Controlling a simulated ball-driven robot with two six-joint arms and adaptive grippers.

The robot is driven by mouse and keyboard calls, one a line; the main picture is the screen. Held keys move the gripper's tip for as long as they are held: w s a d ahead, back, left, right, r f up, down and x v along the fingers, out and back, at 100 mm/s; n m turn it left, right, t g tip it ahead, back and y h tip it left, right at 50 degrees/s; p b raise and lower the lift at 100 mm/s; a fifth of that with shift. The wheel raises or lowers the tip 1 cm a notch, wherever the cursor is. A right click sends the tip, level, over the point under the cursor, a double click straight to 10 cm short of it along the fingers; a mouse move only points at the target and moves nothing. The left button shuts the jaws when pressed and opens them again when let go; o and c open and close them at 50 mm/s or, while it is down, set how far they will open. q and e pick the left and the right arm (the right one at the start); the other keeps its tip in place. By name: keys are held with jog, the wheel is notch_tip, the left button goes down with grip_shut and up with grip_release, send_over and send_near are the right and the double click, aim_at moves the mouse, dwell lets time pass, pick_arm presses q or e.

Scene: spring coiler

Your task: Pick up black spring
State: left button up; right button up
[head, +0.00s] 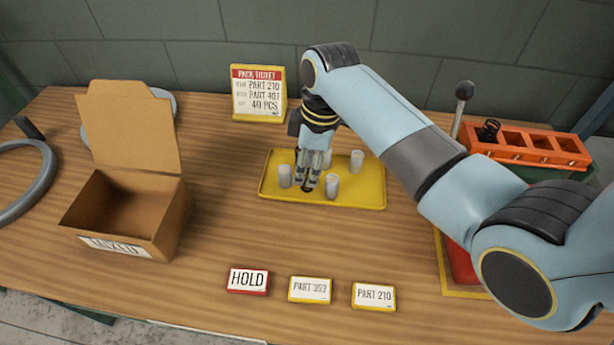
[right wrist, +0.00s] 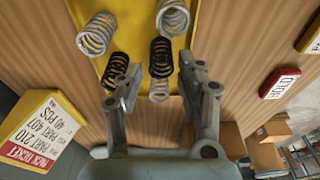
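My right gripper (head: 311,184) points down over the yellow tray (head: 362,196). In the right wrist view its two fingers (right wrist: 160,72) are apart. One black spring (right wrist: 161,58) shows between the fingertips there, with no clear contact. A second black spring (right wrist: 118,68) is beside the left finger, partly hidden by it. Silver springs stand around them, one at upper left (right wrist: 97,33) and one at upper right (right wrist: 172,18). In the head view the gripper mostly hides the black springs in the tray. Another black spring (head: 488,130) sits in the orange rack (head: 528,155). My left gripper is not in view.
An open cardboard box (head: 160,222) stands left of the tray. A pack ticket (head: 258,93) stands behind it. HOLD (head: 248,280), PART 352 (head: 310,289) and PART 210 (head: 373,296) signs line the front. A lever (head: 463,92) rises near the rack. Table between box and tray is clear.

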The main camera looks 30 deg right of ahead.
aim_at(308, 173)
notch_tip(308, 173, down, 4)
jog(key=shift+s+r, duration=0.1)
jog(key=shift+r, duration=0.1)
jog(key=shift+f, duration=0.15)
jog(key=shift+c, duration=1.2)
jog(key=c, duration=0.5)
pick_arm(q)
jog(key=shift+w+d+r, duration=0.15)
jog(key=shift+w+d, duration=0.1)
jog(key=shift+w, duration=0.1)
pick_arm(e)
grip_shut()
